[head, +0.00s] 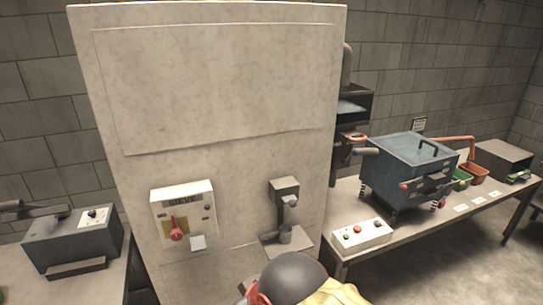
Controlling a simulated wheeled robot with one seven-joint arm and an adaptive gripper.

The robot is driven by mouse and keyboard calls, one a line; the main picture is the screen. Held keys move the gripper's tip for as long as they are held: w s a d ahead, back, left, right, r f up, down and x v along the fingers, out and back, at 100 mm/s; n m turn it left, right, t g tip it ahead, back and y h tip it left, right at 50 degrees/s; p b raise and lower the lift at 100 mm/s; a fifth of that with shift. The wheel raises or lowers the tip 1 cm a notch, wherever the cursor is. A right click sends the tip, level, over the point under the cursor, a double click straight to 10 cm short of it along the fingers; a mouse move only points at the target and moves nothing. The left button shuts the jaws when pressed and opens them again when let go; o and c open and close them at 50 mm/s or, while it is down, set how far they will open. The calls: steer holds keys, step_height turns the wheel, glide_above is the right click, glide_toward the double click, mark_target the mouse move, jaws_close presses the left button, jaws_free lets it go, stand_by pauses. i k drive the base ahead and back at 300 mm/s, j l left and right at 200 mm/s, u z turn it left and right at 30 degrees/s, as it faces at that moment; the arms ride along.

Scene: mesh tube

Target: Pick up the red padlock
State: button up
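A small red piece (177,234) shows on the front of a white switch box marked SIEVE (183,196), over a yellow plate. It is too small to tell whether it is the padlock or a switch handle. A small white piece (198,242) sits beside it at the lower right. Another red piece (257,297) shows at the bottom edge, partly cut off, next to a dark grey dome and a yellow surface; I cannot tell what it is. No gripper fingers are visible.
The box is on a tall pale cabinet (215,80), with a small grey device (286,205) to its right. A bench (480,222) at right holds a blue tank (405,165) and a button box (361,235). A grey machine (70,240) stands at left.

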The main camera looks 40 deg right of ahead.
mark_target(441, 205)
steer(key=z, duration=2.6)
steer(key=i+l, duration=0.2)
steer(key=i, duration=0.3)
steer(key=i+l+u, duration=0.1)
steer(key=i+l, duration=0.15)
steer(key=i, duration=0.25)
steer(key=i+l, duration=0.25)
steer(key=i, duration=0.25)
steer(key=i+l+u, duration=0.1)
steer(key=i+l, duration=0.15)
steer(key=i, duration=0.25)
steer(key=i+l, duration=0.25)
steer(key=i, duration=0.25)
steer(key=i+l, duration=0.3)
steer(key=i, duration=0.2)
steer(key=u, duration=0.05)
